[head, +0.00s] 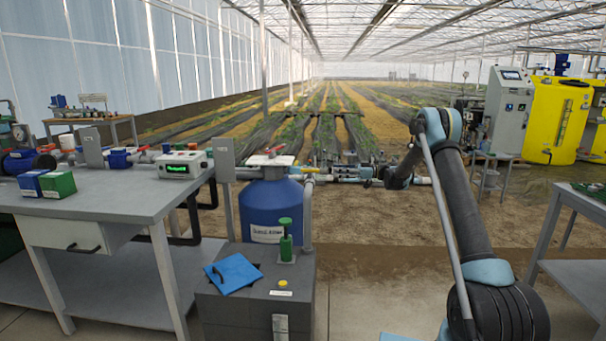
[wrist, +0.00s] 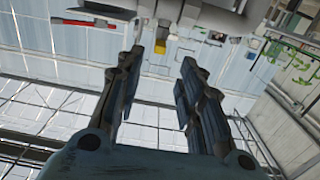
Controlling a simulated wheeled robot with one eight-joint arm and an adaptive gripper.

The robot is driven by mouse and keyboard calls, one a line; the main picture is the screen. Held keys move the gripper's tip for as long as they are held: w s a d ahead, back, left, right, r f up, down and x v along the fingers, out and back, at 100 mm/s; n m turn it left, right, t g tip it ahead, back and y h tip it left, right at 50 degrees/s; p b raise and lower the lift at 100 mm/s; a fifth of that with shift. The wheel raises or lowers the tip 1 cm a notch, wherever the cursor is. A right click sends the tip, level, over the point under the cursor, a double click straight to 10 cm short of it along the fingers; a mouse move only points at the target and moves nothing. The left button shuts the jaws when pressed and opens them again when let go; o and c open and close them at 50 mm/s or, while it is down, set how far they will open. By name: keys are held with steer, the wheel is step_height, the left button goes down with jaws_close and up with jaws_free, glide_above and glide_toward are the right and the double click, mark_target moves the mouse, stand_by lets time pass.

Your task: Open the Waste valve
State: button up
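No label reading Waste can be read in either view, so I cannot tell which valve it is. In the wrist view my gripper (wrist: 161,62) is open, with a clear gap between its two dark fingers and nothing held. A grey pipe or fitting (wrist: 210,14) lies just beyond the fingertips. A small yellow part (wrist: 160,43) shows between the tips. A red lever (wrist: 88,24) lies apart at upper left. In the head view my arm reaches forward to a low pipe run (head: 345,171); the gripper is too small there to make out clearly.
A blue tank (head: 268,212) with a red-and-white handle (head: 266,160) on top stands left of my arm. A grey workbench (head: 100,203) with pumps and boxes is at left. A grey cabinet (head: 510,110) and yellow tanks (head: 556,122) stand at right. The central floor is open.

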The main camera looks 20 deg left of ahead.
mark_target(302, 170)
steer(key=x, duration=1.7)
steer(key=shift+s+a+f, duration=0.1)
steer(key=shift+a, duration=0.1)
jaws_close()
